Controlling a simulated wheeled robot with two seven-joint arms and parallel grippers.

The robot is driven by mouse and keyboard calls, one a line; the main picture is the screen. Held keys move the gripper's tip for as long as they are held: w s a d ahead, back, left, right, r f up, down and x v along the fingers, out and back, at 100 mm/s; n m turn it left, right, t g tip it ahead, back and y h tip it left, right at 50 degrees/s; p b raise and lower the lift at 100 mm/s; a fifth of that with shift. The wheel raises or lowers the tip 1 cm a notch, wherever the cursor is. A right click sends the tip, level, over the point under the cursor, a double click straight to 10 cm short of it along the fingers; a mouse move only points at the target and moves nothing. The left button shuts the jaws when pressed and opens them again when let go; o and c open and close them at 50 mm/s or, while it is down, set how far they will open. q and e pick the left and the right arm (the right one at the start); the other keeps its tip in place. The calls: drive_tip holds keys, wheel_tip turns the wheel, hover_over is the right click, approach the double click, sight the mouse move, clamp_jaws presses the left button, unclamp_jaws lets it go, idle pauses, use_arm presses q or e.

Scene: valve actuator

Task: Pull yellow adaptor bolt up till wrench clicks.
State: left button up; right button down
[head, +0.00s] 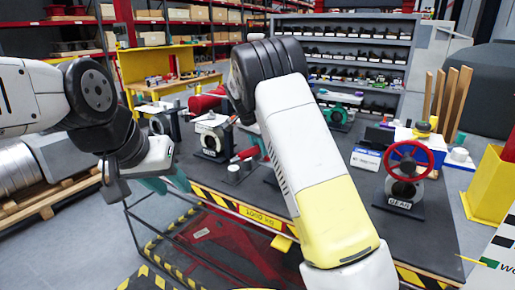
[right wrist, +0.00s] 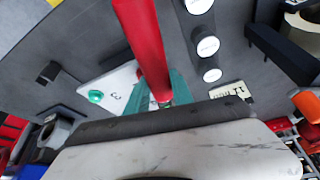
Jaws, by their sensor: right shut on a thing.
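My right gripper (right wrist: 160,98) has its teal fingers closed around a red bar (right wrist: 142,40), which looks like the wrench handle. The bar runs from the fingers to the top edge of the right wrist view. In the head view my right arm hides that gripper, and a short red bar (head: 246,154) shows just left of the arm. I cannot make out the yellow adaptor bolt in either view. My left gripper (head: 166,184) hangs at the table's left front edge, its teal fingers apart and empty.
A dark table (head: 450,225) carries a valve with a red handwheel (head: 409,161) at right and a flanged valve (head: 211,138) at left. A green valve (head: 336,116) stands behind. A yellow bin (head: 490,190) is at far right. A pallet (head: 45,200) lies at left.

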drive_tip(key=shift+w+r, duration=0.1)
drive_tip(key=shift+w+a+m, duration=0.5)
drive_tip(key=shift+w+m, duration=0.1)
drive_tip(key=shift+w, duration=0.1)
drive_tip(key=shift+r, duration=0.15)
drive_tip(key=shift+r, duration=2.35)
drive_tip(key=shift+s, duration=0.1)
